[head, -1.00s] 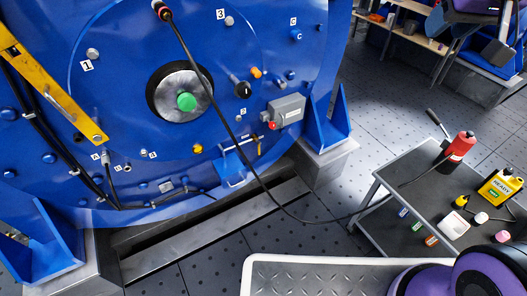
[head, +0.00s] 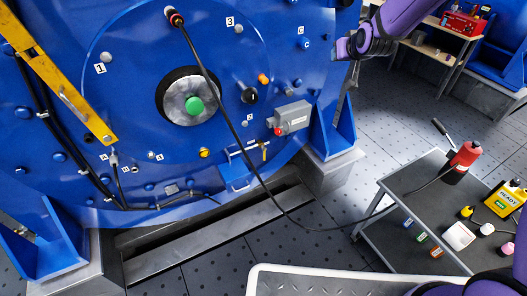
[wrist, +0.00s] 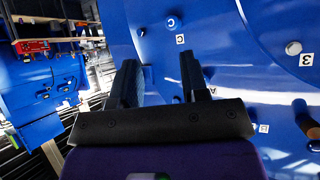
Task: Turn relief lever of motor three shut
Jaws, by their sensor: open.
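The big blue motor face (head: 130,170) fills the left of the head view, with a green-centred metal hub (head: 194,105). A black knob (head: 250,95) sits above that box. My gripper (head: 343,48) is open and empty at the upper right, beside the motor's right edge. In the wrist view, my gripper (wrist: 160,80) has its fingers apart, pointing at the blue face near the "C" label (wrist: 180,40).
A black hose runs from the motor's top to a red cylinder (head: 463,158) on a grey cart (head: 400,185). A yellow READY box (head: 505,198) stands there too. A yellow bar (head: 60,80) crosses the motor's left. Shelves (head: 440,35) stand at the back right. Floor between motor and cart is clear.

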